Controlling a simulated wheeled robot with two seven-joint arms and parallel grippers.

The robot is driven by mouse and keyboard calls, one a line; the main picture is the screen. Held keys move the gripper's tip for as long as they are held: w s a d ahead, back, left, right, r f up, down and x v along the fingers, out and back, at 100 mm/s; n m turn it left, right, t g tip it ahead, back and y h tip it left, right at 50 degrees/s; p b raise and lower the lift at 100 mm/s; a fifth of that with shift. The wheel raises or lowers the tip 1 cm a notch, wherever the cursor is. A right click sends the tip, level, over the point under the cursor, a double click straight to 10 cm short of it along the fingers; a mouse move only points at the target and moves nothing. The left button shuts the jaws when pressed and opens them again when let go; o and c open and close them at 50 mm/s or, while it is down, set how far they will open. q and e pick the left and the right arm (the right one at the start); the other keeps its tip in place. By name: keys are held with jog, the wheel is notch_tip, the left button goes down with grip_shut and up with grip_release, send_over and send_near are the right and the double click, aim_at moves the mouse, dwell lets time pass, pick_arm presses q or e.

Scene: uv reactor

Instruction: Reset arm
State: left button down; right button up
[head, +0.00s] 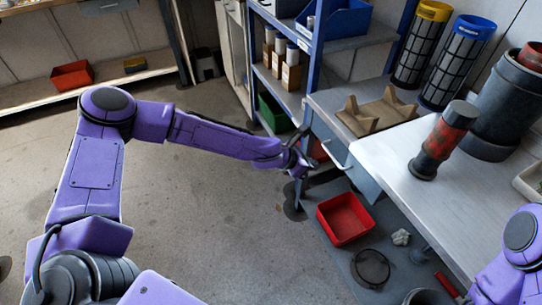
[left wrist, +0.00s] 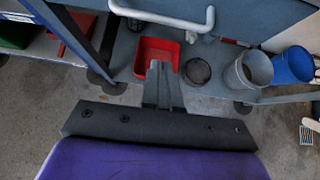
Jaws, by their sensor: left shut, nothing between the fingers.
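My left arm reaches across the floor in the head view, and its left gripper (head: 306,163) is in front of the workbench's drawer front, near the blue shelf post. In the left wrist view the gripper's fingers (left wrist: 162,85) are together with nothing between them. Beyond them in that view lies a red bin (left wrist: 156,50) on the lower level under the bench. My right arm shows only in part at the lower right of the head view, and its gripper is out of the frame.
The workbench (head: 440,195) holds a red and dark cylinder (head: 445,138), a cardboard holder (head: 375,112) and tall filter cylinders (head: 420,45). A blue shelf rack (head: 316,60) stands behind. A handle (left wrist: 165,18) juts out near the fingers. Floor at centre left is clear.

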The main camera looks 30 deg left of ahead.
pick_arm(q)
jog(key=r+p+v, duration=0.1)
jog(key=p+v, duration=0.1)
jog(key=v, duration=0.7)
jog(key=s+a+f+m+g+y, duration=0.1)
jog(key=s+a+f+m+y, duration=0.2)
jog(key=s+f+m, duration=0.35)
jog(key=s+a+f+m+g+y, duration=0.2)
jog(key=s+f+m+y, duration=0.15)
jog(key=s+f, duration=0.45)
jog(key=s+a+f+m+y, duration=0.1)
jog(key=s+a+f+m, duration=0.1)
jog(key=s, duration=0.3)
jog(key=s+a+f+m+g+y, duration=0.1)
jog(key=s+a+f+m, duration=0.1)
jog(key=s+a+m, duration=0.2)
jog(key=s+a+f+m+y+p, duration=0.1)
jog(key=s+a+f+m, duration=0.1)
jog(key=s+m, duration=0.3)
jog(key=s+a, duration=0.1)
jog(key=s, duration=0.1)
jog(key=shift+s, duration=0.3)
